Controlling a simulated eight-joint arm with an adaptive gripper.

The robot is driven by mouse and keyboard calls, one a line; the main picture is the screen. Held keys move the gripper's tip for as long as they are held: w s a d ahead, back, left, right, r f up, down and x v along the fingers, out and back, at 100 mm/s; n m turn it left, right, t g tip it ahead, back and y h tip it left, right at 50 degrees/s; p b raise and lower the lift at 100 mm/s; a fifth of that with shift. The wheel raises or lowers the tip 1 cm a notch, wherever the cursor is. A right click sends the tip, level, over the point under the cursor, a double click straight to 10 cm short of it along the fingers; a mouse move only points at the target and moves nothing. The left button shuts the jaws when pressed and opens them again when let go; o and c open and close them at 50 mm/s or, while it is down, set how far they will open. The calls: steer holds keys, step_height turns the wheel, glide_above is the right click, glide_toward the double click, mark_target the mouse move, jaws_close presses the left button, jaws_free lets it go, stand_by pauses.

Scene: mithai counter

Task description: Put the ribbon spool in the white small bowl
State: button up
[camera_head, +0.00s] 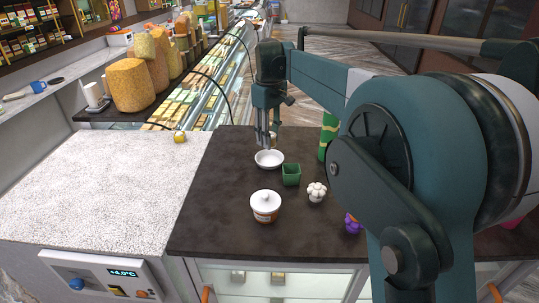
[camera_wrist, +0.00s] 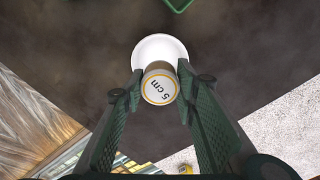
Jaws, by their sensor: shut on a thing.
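The ribbon spool (camera_wrist: 159,87) is a short cylinder with a pale end marked "5 cm" and a yellowish ring. My gripper (camera_wrist: 160,82) is shut on it, with one finger on each side. The white small bowl (camera_wrist: 158,46) shows behind the spool in the wrist view, and the spool covers part of it. In the head view the bowl (camera_head: 269,160) sits on the dark counter, just in front of and below my gripper (camera_head: 265,142). The spool is mostly hidden by the fingers there. I cannot tell the exact height of the spool above the bowl.
A green square container (camera_head: 291,175) stands close to the bowl at its front right. A lidded white jar (camera_head: 265,205), a white knobbly item (camera_head: 317,192) and a purple item (camera_head: 352,223) stand nearer. A yellow item (camera_head: 180,137) lies left on the largely clear speckled counter (camera_head: 110,190).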

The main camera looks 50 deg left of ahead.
mark_target(269, 162)
steer(key=shift+f, duration=1.9)
steer(key=shift+f, duration=1.85)
steer(key=shift+f, duration=0.2)
steer(key=o, duration=0.6)
steer(key=shift+r, duration=0.25)
step_height(269, 162, up, 12)
steer(key=shift+f, duration=0.1)
